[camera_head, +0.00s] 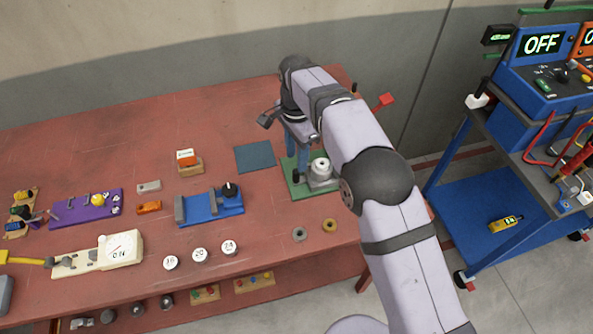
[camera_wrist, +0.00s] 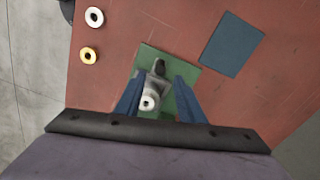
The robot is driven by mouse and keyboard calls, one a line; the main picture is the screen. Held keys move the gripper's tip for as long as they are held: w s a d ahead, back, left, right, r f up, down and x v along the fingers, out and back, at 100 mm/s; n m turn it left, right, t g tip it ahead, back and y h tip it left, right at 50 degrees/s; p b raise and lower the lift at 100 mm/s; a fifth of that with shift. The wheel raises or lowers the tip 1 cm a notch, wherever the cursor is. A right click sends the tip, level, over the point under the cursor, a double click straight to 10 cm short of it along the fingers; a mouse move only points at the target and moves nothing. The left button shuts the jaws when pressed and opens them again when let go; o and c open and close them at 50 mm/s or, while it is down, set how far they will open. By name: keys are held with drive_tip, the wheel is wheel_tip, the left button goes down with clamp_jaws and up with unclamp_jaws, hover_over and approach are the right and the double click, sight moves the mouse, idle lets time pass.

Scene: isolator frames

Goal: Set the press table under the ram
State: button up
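The press stands on a green base plate (camera_head: 297,190) near the table's right end, and that plate also shows in the wrist view (camera_wrist: 151,54). A grey metal part with a pale round top (camera_head: 320,166) sits on the plate; the wrist view shows a pale round piece with a central hole (camera_wrist: 149,103). I cannot tell which part is the press table or how it lies under the ram. My gripper (camera_wrist: 157,92) is open above the plate, its blue fingers on either side of the grey part, with no grip visible. My arm hides much of the press in the head view.
A red lever end (camera_head: 385,100) sticks out behind my arm. A dark blue mat (camera_head: 254,157) lies left of the plate. Two rings, grey (camera_head: 299,233) and brass (camera_head: 329,225), lie in front. A blue vise-like fixture (camera_head: 212,207) stands further left. Bare table lies behind.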

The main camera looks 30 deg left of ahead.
sight(297, 172)
drive_tip(key=shift+f+p, duration=1.25)
drive_tip(key=shift+f, duration=2.4)
